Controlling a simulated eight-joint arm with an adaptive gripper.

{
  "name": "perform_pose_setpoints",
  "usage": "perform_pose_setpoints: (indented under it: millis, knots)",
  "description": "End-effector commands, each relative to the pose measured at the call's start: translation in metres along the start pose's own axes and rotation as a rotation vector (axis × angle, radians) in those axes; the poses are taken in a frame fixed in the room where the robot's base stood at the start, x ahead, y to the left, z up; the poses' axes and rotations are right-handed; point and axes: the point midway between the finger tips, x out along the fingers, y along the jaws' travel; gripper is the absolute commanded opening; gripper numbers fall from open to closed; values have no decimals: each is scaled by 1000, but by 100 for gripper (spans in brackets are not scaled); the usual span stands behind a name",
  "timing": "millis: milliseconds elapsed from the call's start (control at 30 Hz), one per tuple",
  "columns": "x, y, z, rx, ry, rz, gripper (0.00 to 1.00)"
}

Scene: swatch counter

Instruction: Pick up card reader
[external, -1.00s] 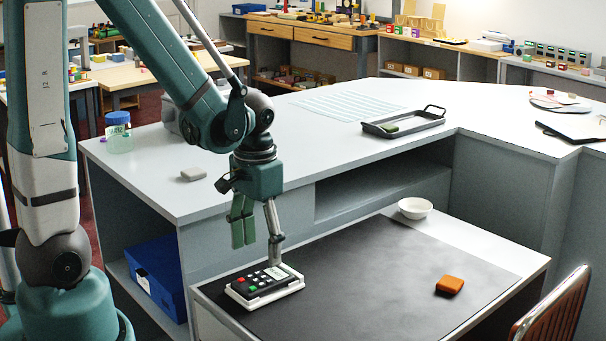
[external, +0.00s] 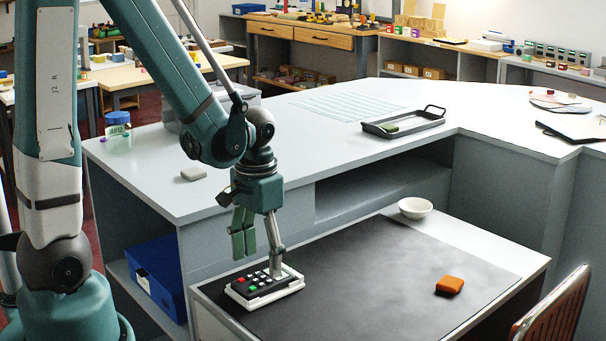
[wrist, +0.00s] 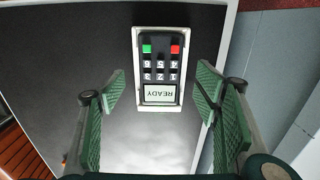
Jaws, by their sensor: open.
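The card reader (external: 262,281) is a black keypad device with red and green keys in a white cradle. It lies on the dark mat at the near left of the lower desk. In the wrist view the card reader (wrist: 160,62) shows its keys and a screen reading READY. My gripper (external: 258,258) is open and empty just above the reader, pointing down. In the wrist view the green pads of my gripper (wrist: 160,90) stand on either side of the reader, apart from it. Whether a fingertip touches the reader cannot be told.
The dark mat (external: 390,270) is mostly clear. An orange-brown block (external: 450,285) lies on its right part. A white bowl (external: 415,207) stands at the back edge. The raised grey counter (external: 270,150) rises behind the reader, with a black tray (external: 405,122) on it.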

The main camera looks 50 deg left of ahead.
Motion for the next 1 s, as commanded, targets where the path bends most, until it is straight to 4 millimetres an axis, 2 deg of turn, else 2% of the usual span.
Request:
perform_pose_setpoints:
  millis: [500,1000]
  knots:
    - [44,0,-2,0,0,0,62]
    - [48,0,-2,0,0,0,62]
